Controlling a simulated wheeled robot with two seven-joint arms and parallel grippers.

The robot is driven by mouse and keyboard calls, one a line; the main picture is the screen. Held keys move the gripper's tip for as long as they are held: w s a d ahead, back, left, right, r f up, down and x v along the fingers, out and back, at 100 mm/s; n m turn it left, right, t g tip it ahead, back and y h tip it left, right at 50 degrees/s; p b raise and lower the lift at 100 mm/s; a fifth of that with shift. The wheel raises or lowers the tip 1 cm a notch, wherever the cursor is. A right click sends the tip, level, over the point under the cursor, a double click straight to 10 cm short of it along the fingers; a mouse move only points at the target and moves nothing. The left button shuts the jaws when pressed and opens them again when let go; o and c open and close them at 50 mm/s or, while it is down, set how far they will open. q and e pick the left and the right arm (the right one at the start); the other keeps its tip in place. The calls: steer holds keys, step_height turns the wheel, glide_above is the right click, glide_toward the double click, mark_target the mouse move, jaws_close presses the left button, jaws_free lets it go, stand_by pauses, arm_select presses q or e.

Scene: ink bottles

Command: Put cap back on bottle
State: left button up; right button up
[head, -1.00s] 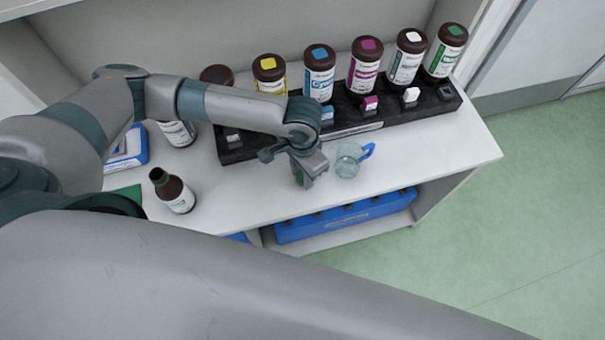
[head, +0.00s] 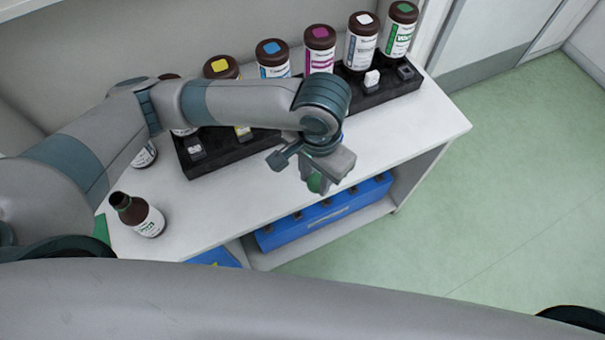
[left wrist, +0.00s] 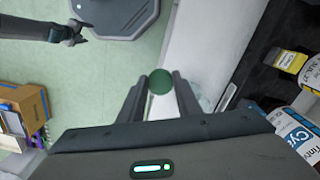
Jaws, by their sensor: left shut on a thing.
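An uncapped brown bottle (head: 148,222) with a white label stands upright at the front left of the table, its dark neck open. My left gripper (head: 318,180) is shut on a green cap (head: 316,182), right of the bottle and near the table's front edge in the picture. In the left wrist view the round green cap (left wrist: 160,81) sits between the two fingertips. My right gripper (left wrist: 77,33) shows small at the top left of the left wrist view; its jaw state is unclear.
Capped bottles, including cyan (head: 272,60), magenta (head: 320,48) and green (head: 401,30), stand behind a black rack (head: 215,158). A clear cup (left wrist: 206,103) is mostly hidden by my left gripper in the head view. A blue box (head: 325,212) is on the lower shelf.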

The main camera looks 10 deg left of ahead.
arm_select(q)
steer(key=shift+s+d+r, duration=0.1)
steer(key=shift+d+r, duration=0.05)
steer(key=shift+d, duration=0.05)
stand_by(0.5)
steer(key=w+a+r+n+b, duration=0.1)
steer(key=w+a+r+n, duration=0.2)
steer(key=a, duration=0.6)
steer(key=w+a+r+n+b, duration=0.1)
steer(key=w+a+r+n, duration=0.2)
steer(key=a, duration=0.6)
steer(key=shift+w+a+r+n, duration=0.3)
steer(key=shift+w+r, duration=0.25)
steer(key=shift+r, duration=0.2)
steer(key=shift+d, duration=0.1)
